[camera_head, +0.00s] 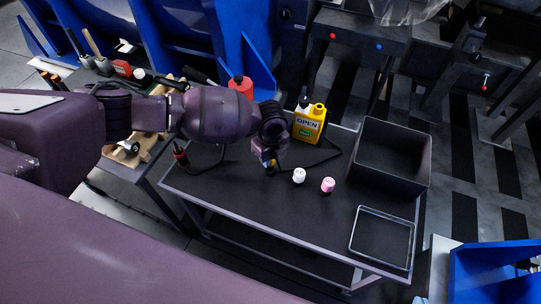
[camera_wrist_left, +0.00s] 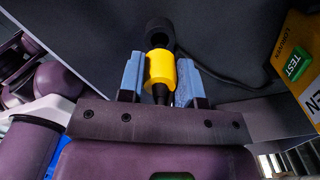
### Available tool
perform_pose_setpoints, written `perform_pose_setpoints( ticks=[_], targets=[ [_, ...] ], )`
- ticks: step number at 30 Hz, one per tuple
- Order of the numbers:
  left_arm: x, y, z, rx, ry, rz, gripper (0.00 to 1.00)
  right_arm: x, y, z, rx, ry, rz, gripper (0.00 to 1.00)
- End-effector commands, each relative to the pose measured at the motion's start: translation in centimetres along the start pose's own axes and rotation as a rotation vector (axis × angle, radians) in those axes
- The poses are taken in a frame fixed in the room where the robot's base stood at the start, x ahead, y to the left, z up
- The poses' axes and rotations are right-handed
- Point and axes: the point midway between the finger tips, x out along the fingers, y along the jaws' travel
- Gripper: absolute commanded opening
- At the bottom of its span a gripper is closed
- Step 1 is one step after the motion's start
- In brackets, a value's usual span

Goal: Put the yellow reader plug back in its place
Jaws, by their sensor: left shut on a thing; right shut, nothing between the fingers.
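My left gripper (camera_head: 268,160) is over the table's left half. In the left wrist view (camera_wrist_left: 160,82) its two fingers are shut on the yellow plug (camera_wrist_left: 160,70). A black round part (camera_wrist_left: 160,33) shows beyond the plug, and I cannot tell whether it is part of the plug or a separate holder. The yellow reader (camera_head: 308,123), marked OPEN, stands right of the gripper near the table's back edge; it also shows in the left wrist view (camera_wrist_left: 295,65). A black cable (camera_wrist_left: 230,78) runs between plug and reader sides. My right gripper is not in view.
A white capped piece (camera_head: 299,175) and a pink one (camera_head: 328,184) stand right of the gripper. A dark open bin (camera_head: 424,168) and a thin-rimmed tray (camera_head: 353,231) are on the right. A red-and-black probe (camera_head: 181,155) is at the left edge. The front middle is clear.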

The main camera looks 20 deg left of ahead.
Motion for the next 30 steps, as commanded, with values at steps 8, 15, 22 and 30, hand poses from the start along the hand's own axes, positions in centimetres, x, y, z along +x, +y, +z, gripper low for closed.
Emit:
perform_pose_setpoints(
  ticks=[8,15,22,30],
  targets=[
    [-0.01,0.0,0.0,0.0,0.0,0.0,0.0,-0.17,-0.05,0.23,0.005,-0.005,0.002,0.0],
    [-0.02,0.0,0.0,0.0,0.0,0.0,0.0,-0.34,0.0,0.65,0.005,-0.014,0.003,0.0],
    [-0.03,-0.01,0.01,0.0,0.0,0.0,0.0,-0.35,0.14,0.48,-0.003,-0.011,0.001,0.0],
    [-0.01,-0.01,0.01,0.0,0.0,0.0,0.0,-0.18,0.2,0.19,-0.008,-0.005,0.0,0.0]
  ],
)
